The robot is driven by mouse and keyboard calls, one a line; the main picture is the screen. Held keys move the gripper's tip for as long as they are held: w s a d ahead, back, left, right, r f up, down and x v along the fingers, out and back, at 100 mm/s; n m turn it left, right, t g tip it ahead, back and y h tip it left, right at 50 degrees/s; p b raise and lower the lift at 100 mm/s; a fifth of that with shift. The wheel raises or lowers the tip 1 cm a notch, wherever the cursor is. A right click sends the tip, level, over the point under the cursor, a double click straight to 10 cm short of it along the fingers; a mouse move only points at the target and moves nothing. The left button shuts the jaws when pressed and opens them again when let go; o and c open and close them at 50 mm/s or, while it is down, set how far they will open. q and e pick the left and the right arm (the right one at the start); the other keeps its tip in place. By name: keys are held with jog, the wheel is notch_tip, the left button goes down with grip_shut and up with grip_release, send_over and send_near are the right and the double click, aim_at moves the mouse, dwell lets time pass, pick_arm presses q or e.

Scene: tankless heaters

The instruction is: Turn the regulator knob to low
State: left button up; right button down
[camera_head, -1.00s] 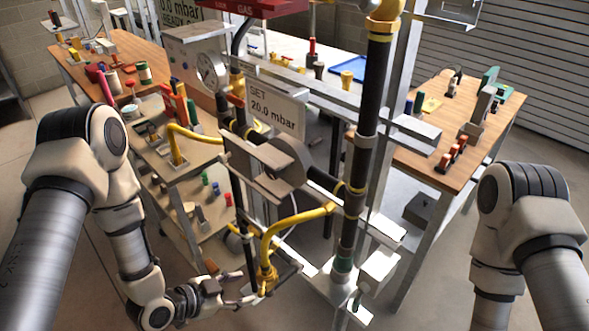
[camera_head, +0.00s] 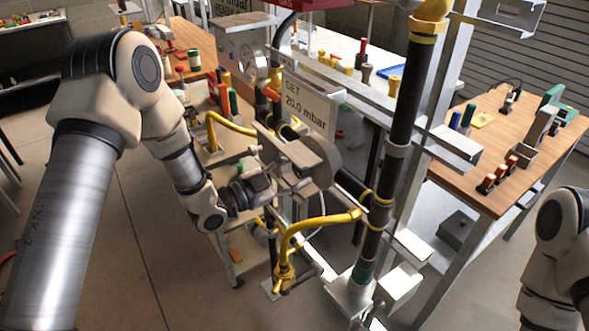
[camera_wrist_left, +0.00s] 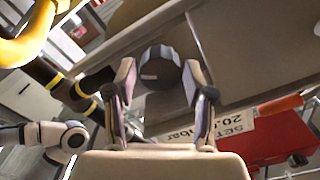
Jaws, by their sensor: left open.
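The regulator knob (camera_wrist_left: 160,68) shows in the left wrist view as a dark ribbed cylinder with a small pale mark. It lies ahead of and between the spread fingers of my left gripper (camera_wrist_left: 160,105), with no clear contact visible. In the head view, my left gripper (camera_head: 268,187) is at the left side of the regulator body (camera_head: 322,158), and the knob is hidden there. A sign (camera_head: 308,108) behind the regulator reads "SET 20.0 mbar". My right gripper is out of view; only part of that arm shows at the right edge.
A black vertical pipe (camera_head: 402,110) and metal frame stand right of the regulator. A yellow bent pipe (camera_head: 318,222) runs below it. A pressure gauge (camera_head: 254,70) is behind. A wooden bench (camera_head: 480,200) with tools stands at the right. Open floor lies at the lower left.

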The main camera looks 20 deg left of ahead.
pick_arm(q)
jog(key=c, duration=0.9)
jog(key=shift+o, duration=0.2)
